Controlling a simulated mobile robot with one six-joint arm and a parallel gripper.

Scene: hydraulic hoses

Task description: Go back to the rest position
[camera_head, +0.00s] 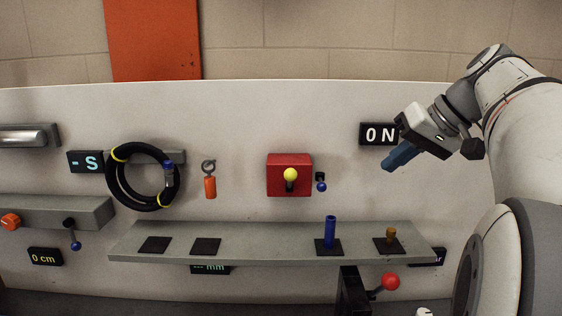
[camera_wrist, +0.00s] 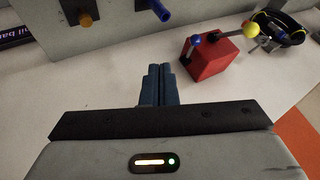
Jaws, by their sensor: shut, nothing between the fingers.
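My gripper (camera_head: 400,156) is at the upper right of the head view, in front of the white panel and just below the "0 N" display. Its blue fingers are shut with nothing between them. In the wrist view the shut fingers (camera_wrist: 158,84) point toward the panel, with the red box (camera_wrist: 213,62) to their right. My arm comes in from the right side of the head view. The gripper is apart from the shelf and from everything on it.
A grey shelf (camera_head: 270,243) carries a blue upright tube (camera_head: 330,231) and an orange-brown peg (camera_head: 391,236). The red box (camera_head: 277,180) has a yellow-knobbed lever (camera_head: 290,175). A coiled black hose (camera_head: 112,180) hangs at left. A red-knobbed lever (camera_head: 390,282) sticks out below the shelf.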

